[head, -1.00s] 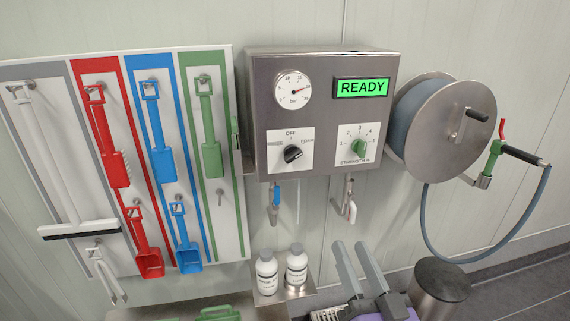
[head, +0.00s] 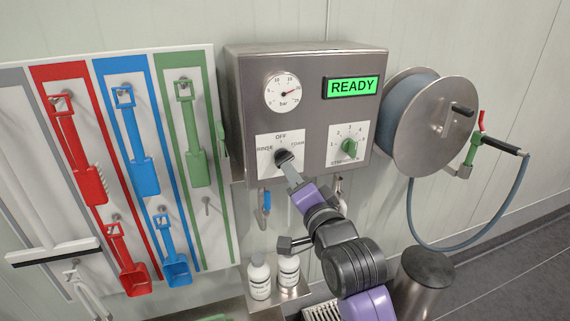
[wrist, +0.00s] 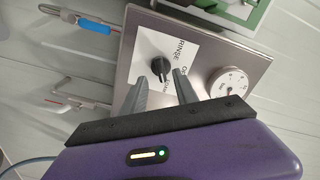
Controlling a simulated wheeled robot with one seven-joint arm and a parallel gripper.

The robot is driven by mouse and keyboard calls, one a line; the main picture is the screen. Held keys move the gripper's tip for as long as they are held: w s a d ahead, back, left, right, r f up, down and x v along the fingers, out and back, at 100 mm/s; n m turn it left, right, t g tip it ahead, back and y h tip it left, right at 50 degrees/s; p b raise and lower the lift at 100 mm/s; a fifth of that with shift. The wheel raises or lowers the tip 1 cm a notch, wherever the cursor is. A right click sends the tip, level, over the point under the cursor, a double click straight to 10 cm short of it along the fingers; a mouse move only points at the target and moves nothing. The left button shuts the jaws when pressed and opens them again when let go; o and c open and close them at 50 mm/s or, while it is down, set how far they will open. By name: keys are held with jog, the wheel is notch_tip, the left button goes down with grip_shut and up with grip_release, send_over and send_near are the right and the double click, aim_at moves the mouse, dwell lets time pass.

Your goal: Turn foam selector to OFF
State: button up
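The foam selector (head: 282,155) is a black knob on a white label marked RINSE, OFF and FOAM, low on the left of the steel control box (head: 306,120). My gripper (head: 289,169) is at the knob in the head view, its fingers covering the knob's lower part. In the wrist view the knob (wrist: 156,67) lies just beyond the fingertips. My gripper (wrist: 168,71) is open there, with a gap between its two grey fingers. I cannot tell whether they touch the knob. Its present pointer direction is not clear.
A green strength knob (head: 349,147) sits right of the selector. A pressure gauge (head: 282,92) and a green READY display (head: 352,87) are above. A hose reel (head: 437,125) is on the right, hanging tools (head: 135,150) on the left, and white bottles (head: 259,278) below.

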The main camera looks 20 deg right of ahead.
aim_at(284, 159)
jog(key=w, duration=0.5)
jog(key=shift+w+p, duration=0.4)
grip_shut()
